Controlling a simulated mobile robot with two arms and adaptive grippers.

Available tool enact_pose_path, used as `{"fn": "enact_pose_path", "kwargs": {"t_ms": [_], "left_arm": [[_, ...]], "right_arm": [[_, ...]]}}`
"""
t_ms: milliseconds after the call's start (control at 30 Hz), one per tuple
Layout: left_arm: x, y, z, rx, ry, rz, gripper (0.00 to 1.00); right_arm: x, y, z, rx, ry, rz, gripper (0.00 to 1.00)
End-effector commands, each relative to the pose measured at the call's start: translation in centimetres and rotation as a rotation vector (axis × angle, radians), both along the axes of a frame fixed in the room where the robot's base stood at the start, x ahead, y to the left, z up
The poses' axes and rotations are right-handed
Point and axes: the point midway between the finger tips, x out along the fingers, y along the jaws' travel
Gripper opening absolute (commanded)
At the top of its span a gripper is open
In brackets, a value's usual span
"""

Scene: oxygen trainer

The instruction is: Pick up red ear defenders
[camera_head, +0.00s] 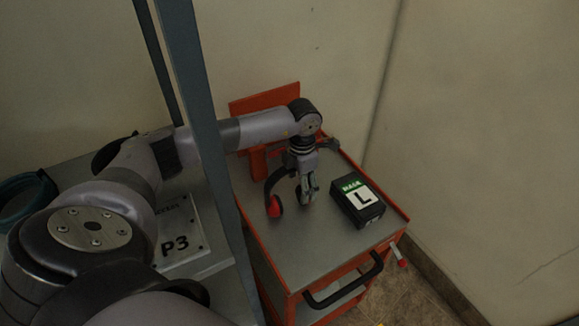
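The red ear defenders (274,206) are on the orange cart's grey top. One red and black cup and part of the dark headband show, and the rest is hidden behind my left gripper. My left gripper (308,193) points down over the cart top, just right of the visible cup. Its fingers look close together, but I cannot tell whether they are open, shut or holding part of the ear defenders. My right gripper is not in view.
A black box marked L (357,203) stands right of my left gripper on the orange cart (290,262). The cart has a black handle (345,284) at the front. A grey post (199,110) and a shelf with a P3 plate (180,235) stand left of the cart.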

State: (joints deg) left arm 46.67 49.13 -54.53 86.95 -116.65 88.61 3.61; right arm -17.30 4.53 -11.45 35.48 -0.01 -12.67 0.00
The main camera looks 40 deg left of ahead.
Motion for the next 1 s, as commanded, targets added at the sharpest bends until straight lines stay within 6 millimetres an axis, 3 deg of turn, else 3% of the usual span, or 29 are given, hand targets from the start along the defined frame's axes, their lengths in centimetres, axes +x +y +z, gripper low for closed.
{"fn": "enact_pose_path", "kwargs": {"t_ms": [833, 1000], "left_arm": [[0.01, 0.00, 0.06, 0.000, 0.000, 0.000, 0.12], [0.04, 0.00, 0.12, 0.000, -0.001, 0.000, 0.10]], "right_arm": [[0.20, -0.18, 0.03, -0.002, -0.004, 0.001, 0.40], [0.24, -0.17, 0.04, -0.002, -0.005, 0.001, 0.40]]}}
